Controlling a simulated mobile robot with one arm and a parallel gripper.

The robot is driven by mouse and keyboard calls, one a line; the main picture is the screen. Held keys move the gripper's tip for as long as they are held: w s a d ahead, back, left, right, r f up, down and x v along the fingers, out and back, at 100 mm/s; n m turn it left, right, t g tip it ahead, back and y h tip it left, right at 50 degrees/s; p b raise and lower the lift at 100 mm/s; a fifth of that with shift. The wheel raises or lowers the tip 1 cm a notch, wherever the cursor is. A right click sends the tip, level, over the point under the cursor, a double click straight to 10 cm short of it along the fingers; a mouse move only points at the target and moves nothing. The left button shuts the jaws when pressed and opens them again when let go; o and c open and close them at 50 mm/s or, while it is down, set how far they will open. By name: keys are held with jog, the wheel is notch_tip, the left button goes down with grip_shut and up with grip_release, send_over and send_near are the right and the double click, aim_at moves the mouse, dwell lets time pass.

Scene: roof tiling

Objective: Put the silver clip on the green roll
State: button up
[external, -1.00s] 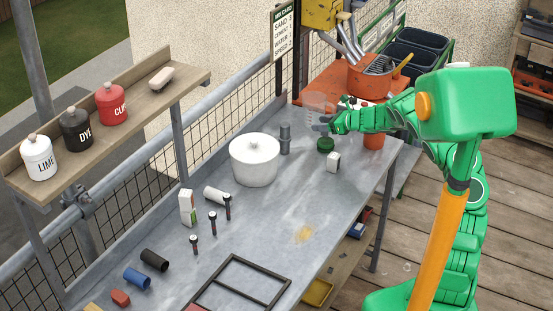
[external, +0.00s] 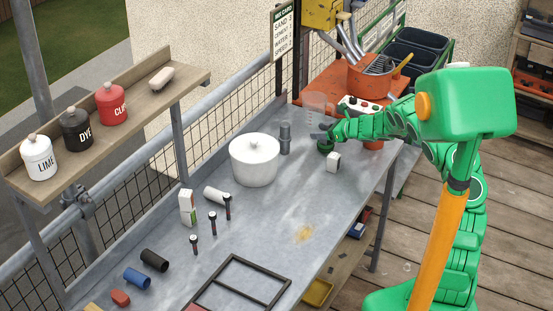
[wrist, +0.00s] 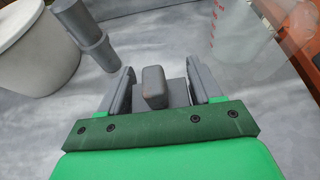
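My gripper (external: 324,138) is low over the far part of the grey bench, right at the dark green roll (external: 324,149). The roll is mostly covered by the gripper in the external view and hidden in the wrist view. In the wrist view my gripper (wrist: 160,84) has its two grey fingers on either side of a grey block with a raised tab, which looks like the silver clip (wrist: 155,88). Whether the clip touches the roll cannot be seen.
A grey cylinder (external: 285,139) and a white lidded pot (external: 254,160) stand to the left. A clear jug (wrist: 236,32) with red markings stands behind.

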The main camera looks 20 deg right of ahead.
jog(key=shift+o, duration=1.2)
jog(key=shift+s+r, duration=0.1)
jog(key=shift+r, duration=0.1)
jog(key=v, duration=1.1)
jog(key=shift+s+d+r, duration=0.2)
jog(key=shift+s+d, duration=0.05)
jog(key=shift+d, duration=0.05)
